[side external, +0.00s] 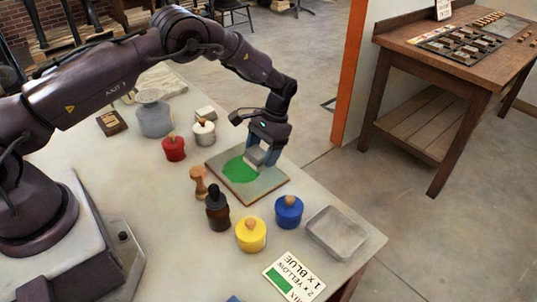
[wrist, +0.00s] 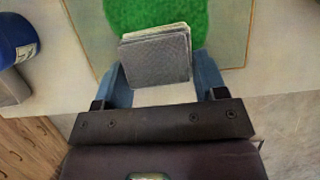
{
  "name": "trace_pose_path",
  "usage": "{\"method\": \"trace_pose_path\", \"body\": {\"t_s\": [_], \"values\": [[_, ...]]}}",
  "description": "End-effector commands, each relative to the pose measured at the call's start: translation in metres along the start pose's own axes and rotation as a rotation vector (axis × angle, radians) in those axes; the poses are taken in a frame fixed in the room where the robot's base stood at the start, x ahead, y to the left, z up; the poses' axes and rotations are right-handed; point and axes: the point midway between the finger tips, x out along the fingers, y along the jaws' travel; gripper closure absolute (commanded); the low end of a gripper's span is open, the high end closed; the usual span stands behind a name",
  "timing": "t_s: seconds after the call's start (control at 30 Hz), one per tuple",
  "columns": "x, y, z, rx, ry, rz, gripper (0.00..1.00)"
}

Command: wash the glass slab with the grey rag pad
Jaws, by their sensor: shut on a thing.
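The glass slab (side external: 272,184) lies flat on the table with a patch of green ink (side external: 238,170) on it. The slab also shows in the wrist view (wrist: 88,36), with the green (wrist: 150,14) beyond the pad. My gripper (side external: 260,160) is over the slab, at the edge of the green. It is shut on the grey rag pad (side external: 254,156), which shows between the blue fingers in the wrist view (wrist: 156,60). I cannot tell whether the pad touches the glass.
Red (side external: 174,149), white (side external: 204,133), yellow (side external: 251,235) and blue (side external: 289,211) tins stand around the slab. A dark bottle (side external: 217,209) and a wooden-handled tool (side external: 198,183) stand at its near left. A metal tray (side external: 338,232) and a lettered card (side external: 294,277) lie towards the table's near right.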

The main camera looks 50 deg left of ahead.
Motion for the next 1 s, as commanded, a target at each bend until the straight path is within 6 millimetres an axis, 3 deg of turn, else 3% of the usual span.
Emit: {"method": "trace_pose_path", "body": {"t_s": [0.6,0.8,1.0], "values": [[0.002,-0.055,0.002,-0.002,-0.003,0.0,0.57],[0.009,-0.053,0.02,0.0,-0.004,-0.001,0.57],[0.009,-0.034,0.019,0.003,-0.002,-0.001,0.57]]}}
